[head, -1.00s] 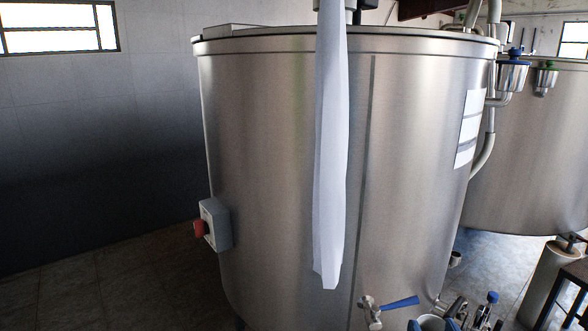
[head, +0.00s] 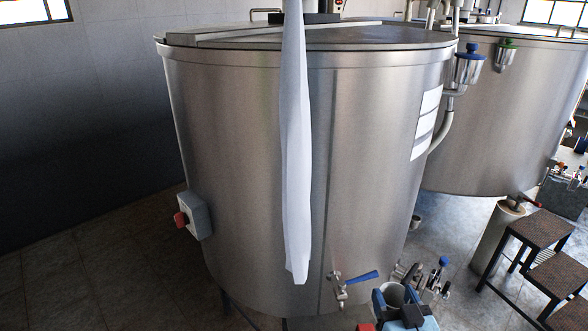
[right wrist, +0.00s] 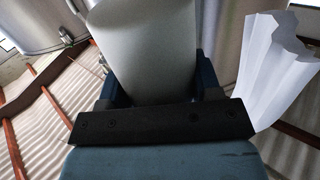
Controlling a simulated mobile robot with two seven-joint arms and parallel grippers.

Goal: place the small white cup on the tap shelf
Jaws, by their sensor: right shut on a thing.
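The small white cup (head: 391,294) is at the lower right of the head view, partly hidden by my right gripper (head: 393,303). The gripper's dark and blue fingers are shut on it. In the right wrist view the cup (right wrist: 152,55) fills the space between the fingers as a large pale curved wall. The cup is in front of the steel tank, just right of the tap (head: 342,286) with its blue lever. I cannot make out the tap shelf for certain. My left gripper is not in view.
A large steel tank (head: 250,170) fills the middle. A long white cloth-like strip (head: 297,160) hangs in front of it. Metal fittings with a blue knob (head: 443,263) are close beside the cup. Dark steps (head: 541,229) stand at the right. A red button box (head: 195,215) is on the tank's left.

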